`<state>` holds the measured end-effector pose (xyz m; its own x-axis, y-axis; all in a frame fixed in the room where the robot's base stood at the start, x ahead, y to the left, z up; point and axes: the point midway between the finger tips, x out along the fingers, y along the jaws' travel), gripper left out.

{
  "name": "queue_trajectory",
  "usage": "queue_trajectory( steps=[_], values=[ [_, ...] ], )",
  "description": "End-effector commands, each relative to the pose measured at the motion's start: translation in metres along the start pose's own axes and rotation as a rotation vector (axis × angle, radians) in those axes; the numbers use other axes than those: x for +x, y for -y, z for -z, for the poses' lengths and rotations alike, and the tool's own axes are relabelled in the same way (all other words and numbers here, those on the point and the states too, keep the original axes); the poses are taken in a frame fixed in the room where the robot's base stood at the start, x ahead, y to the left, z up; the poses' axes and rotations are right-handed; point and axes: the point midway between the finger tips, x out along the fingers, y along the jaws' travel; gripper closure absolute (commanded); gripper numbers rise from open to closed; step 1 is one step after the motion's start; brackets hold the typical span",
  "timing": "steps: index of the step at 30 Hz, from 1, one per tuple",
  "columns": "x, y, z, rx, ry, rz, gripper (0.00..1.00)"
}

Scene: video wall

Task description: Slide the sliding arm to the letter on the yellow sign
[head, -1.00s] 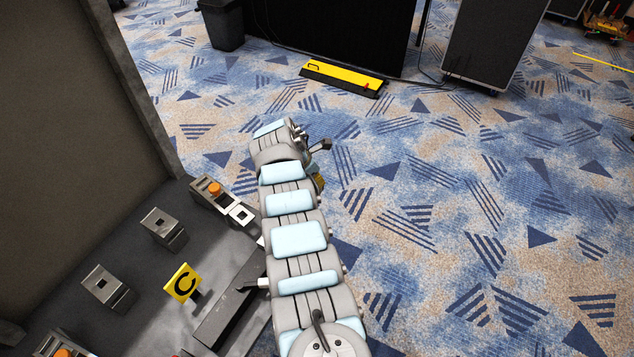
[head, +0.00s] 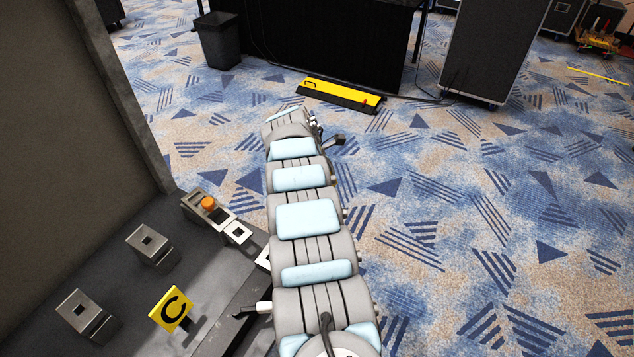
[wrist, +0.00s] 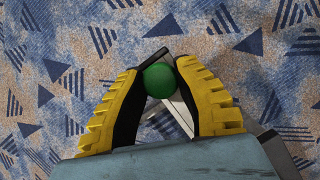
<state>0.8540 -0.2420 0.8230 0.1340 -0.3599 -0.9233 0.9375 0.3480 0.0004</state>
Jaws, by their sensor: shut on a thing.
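The yellow sign (head: 171,309) with a black letter C stands on the dark panel (head: 85,245) at lower left in the head view. In the wrist view, my gripper (wrist: 160,80) has its yellow, ridged fingers on both sides of a round green knob (wrist: 159,80) and is shut on it. A pale metal bar (wrist: 181,115) shows between the fingers behind the knob; I take knob and bar for the sliding arm. In the head view my own arm hides the gripper and the knob. Letters other than C cannot be made out.
An orange button (head: 208,203) on a grey mount and two metal blocks (head: 151,249) (head: 84,314) stand on the panel. A tall dark wall (head: 45,115) rises at left. A bin (head: 219,42) and black case (head: 492,50) stand farther back.

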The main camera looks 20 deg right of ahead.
Motion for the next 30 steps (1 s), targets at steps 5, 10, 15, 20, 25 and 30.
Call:
queue_trajectory(
  steps=[5,10,15,20,25,30],
  values=[
    [0.002,-0.001,0.003,-0.004,-0.005,-0.001,1.0],
    [0.002,-0.001,0.003,-0.004,-0.005,-0.001,0.58],
    [0.001,0.0,0.001,-0.002,-0.003,-0.001,0.39],
    [0.0,0.0,0.0,-0.001,-0.001,-0.001,0.39],
    [-0.003,-0.001,-0.001,-0.001,-0.001,-0.002,0.39],
    [-0.011,-0.001,-0.001,0.0,-0.002,-0.002,0.39]
  ],
)
